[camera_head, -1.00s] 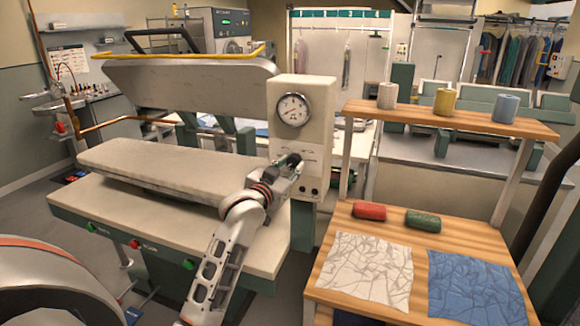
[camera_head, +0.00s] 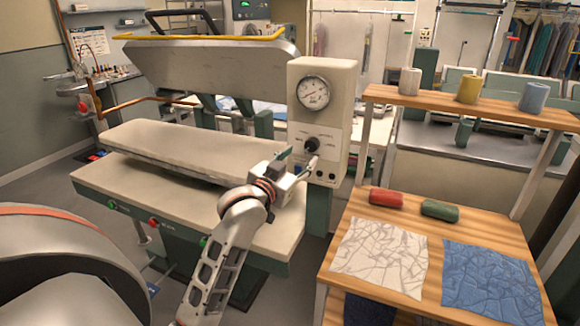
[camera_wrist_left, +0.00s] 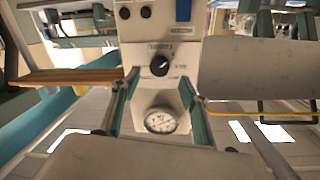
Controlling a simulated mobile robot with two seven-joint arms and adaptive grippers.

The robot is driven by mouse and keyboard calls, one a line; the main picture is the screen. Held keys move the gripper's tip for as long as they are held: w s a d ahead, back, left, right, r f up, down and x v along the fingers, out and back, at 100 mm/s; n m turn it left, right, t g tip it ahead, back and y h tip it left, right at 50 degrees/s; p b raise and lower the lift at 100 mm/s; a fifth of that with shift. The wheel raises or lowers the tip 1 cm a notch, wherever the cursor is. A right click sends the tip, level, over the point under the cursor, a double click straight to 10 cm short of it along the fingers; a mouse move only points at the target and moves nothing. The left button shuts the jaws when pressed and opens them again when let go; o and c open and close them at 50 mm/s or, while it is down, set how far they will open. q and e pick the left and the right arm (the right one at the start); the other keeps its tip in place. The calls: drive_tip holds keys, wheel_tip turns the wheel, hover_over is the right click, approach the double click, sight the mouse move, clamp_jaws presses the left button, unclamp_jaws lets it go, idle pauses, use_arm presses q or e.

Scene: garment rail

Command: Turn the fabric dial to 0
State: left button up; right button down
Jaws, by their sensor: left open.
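The fabric dial (camera_head: 311,144) is a small black round knob on the front of the press's pale control box (camera_head: 338,110), below a round gauge (camera_head: 313,93). In the left wrist view the dial (camera_wrist_left: 159,66) shows upside down, with small labels around it too blurred to read. I cannot tell its setting. My left gripper (camera_head: 298,160) is in front of the box, just below and left of the dial. Its green-lined fingers are open, and in the wrist view the gripper (camera_wrist_left: 158,84) has nothing between them. The right gripper is out of view.
The press's padded board (camera_head: 180,150) is left of the box, with its raised upper plate (camera_head: 210,68) above. At right, a wooden table (camera_head: 390,300) holds red (camera_head: 386,198) and green (camera_head: 440,209) rolls and two cloths; a shelf (camera_head: 435,103) stands behind.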

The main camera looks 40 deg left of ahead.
use_arm(q)
drive_tip(key=s, duration=0.3)
drive_tip(key=s+d, duration=0.1)
drive_tip(key=s, duration=0.1)
drive_tip(key=shift+s+r, duration=0.1)
drive_tip(key=shift+s, duration=0.2)
drive_tip(key=s+d+f+m+g, duration=0.2)
drive_tip(key=s+f+g, duration=0.15)
drive_tip(key=f, duration=0.45)
drive_tip(key=s+d+f+m+g, duration=0.2)
drive_tip(key=s+f, duration=0.3)
drive_tip(key=f, duration=0.4)
drive_tip(key=s+f+m+g+y, duration=0.1)
drive_tip(key=s+f+g, duration=0.2)
drive_tip(key=s+f, duration=0.35)
drive_tip(key=s+f+m+g+y, duration=0.15)
drive_tip(key=s+f, duration=0.25)
drive_tip(key=s, duration=0.5)
drive_tip(key=w+d+f+n+t+h, duration=0.1)
drive_tip(key=d+f+h, duration=0.6)
drive_tip(key=d+f, duration=0.7)
wheel_tip(320, 180, down, 3)
drive_tip(key=shift+d+r+n+t, duration=0.15)
drive_tip(key=shift+d+n+t, duration=0.25)
drive_tip(key=shift+n+t, duration=0.6)
drive_tip(key=shift+w+h, duration=0.1)
drive_tip(key=shift+h, duration=0.15)
